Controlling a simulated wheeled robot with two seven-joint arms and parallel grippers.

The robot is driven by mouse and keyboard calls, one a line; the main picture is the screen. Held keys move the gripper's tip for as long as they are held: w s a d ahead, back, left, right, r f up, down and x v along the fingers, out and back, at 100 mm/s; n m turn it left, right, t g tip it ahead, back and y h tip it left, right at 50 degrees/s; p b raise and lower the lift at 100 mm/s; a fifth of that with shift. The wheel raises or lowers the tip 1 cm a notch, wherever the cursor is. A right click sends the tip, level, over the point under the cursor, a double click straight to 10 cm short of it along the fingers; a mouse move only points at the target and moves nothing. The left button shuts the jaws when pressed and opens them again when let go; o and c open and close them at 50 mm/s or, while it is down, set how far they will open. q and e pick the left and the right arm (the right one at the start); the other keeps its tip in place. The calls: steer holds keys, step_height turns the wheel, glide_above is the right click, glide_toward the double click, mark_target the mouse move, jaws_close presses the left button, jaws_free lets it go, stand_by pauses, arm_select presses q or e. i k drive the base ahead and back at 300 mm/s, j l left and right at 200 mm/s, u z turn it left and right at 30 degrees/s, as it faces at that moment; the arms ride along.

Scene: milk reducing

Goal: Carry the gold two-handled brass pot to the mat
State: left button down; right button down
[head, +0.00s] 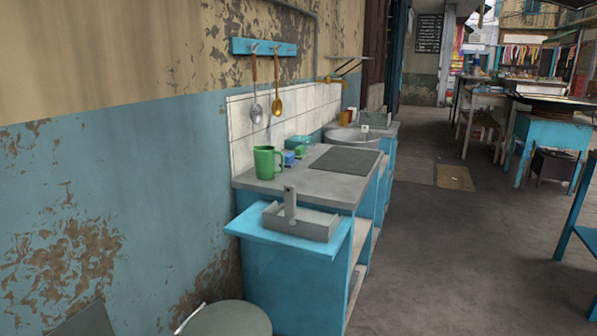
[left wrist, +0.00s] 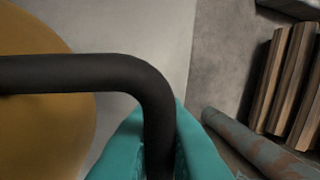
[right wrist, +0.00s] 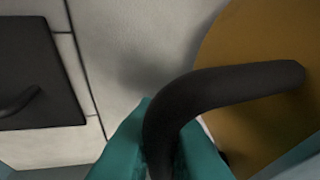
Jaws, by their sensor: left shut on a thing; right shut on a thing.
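The gold pot shows as a curved gold surface at the left of the left wrist view (left wrist: 40,130) and at the right of the right wrist view (right wrist: 260,120). My left gripper (left wrist: 163,145), with teal fingers, is shut on one black bent handle (left wrist: 80,72). My right gripper (right wrist: 163,145) is shut on the other black handle (right wrist: 230,88). The rest of the pot is hidden. Neither the pot nor the grippers show in the head view. A dark grey square (head: 346,160) lies flat on the counter; I cannot tell if it is the mat.
The counter (head: 290,186) along the wall holds a green mug (head: 267,162) and a sink (head: 350,137). A grey tray-like object (head: 300,222) sits on the blue shelf. Wooden slats (left wrist: 285,75) are right in the left wrist view. Open floor (head: 450,260) lies right.

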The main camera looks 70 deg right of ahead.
mark_target(352, 159)
steer(key=u, duration=0.95)
steer(key=k+l+u, duration=0.1)
steer(key=k+u, duration=0.15)
steer(key=u, duration=0.15)
steer(key=k+u, duration=0.55)
steer(key=u, duration=0.2)
steer(key=k+u, duration=0.3)
steer(key=k, duration=0.25)
steer(key=k+u, duration=0.25)
steer(key=k, duration=1.4)
steer(key=k+l+z, duration=0.1)
steer(key=k, duration=1)
steer(key=k+l+z, duration=0.1)
steer(key=k+z, duration=0.35)
steer(key=k, duration=0.65)
steer(key=k+z, duration=0.1)
steer(key=z, duration=0.4)
steer(key=k+z, duration=0.1)
steer(key=z, duration=0.35)
steer(key=l+z, duration=0.1)
steer(key=z, duration=1.1)
